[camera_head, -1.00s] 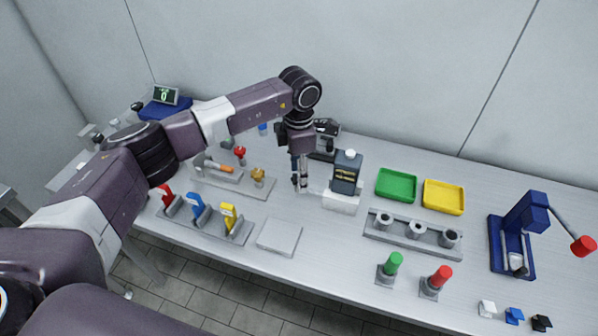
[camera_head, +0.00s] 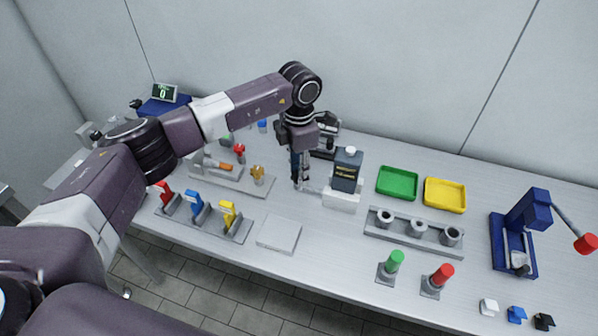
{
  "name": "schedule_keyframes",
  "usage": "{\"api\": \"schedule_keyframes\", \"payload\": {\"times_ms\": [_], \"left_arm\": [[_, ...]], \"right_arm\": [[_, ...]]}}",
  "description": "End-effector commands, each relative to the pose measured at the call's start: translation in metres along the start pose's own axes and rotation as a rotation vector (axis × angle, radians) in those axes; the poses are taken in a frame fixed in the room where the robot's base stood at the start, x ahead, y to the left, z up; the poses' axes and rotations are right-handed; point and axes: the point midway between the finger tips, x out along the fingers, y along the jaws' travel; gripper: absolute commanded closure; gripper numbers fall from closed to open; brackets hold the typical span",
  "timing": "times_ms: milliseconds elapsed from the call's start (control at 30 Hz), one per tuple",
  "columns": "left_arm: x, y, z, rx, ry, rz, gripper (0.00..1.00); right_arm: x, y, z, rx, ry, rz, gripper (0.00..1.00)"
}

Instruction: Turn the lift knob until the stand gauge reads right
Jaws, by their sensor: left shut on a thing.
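A white lift stand (camera_head: 341,200) stands mid-table with a dark box-shaped container (camera_head: 347,170) with a white cap on top of it. My left gripper (camera_head: 300,185) points down just left of the stand. It is shut on a small part at the stand's left side, at the end of a thin bar. This looks like the lift knob, but the fingers mostly hide it. I cannot make out a gauge reading on the stand. My right gripper is not in view.
Behind the gripper stands a dark machine (camera_head: 325,142). A green tray (camera_head: 397,183) and a yellow tray (camera_head: 444,195) lie to the right. A rack with grey cups (camera_head: 415,236) is in front of them. A flat grey plate (camera_head: 279,234) lies at the front.

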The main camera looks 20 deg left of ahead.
Motion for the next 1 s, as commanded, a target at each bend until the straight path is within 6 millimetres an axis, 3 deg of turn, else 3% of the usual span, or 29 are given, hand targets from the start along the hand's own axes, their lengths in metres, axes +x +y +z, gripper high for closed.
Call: {"api": "schedule_keyframes", "payload": {"times_ms": [1000], "left_arm": [[-0.001,0.001,0.000,-0.957,-0.003,0.002,0.95]], "right_arm": [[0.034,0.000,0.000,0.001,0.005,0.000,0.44]]}}
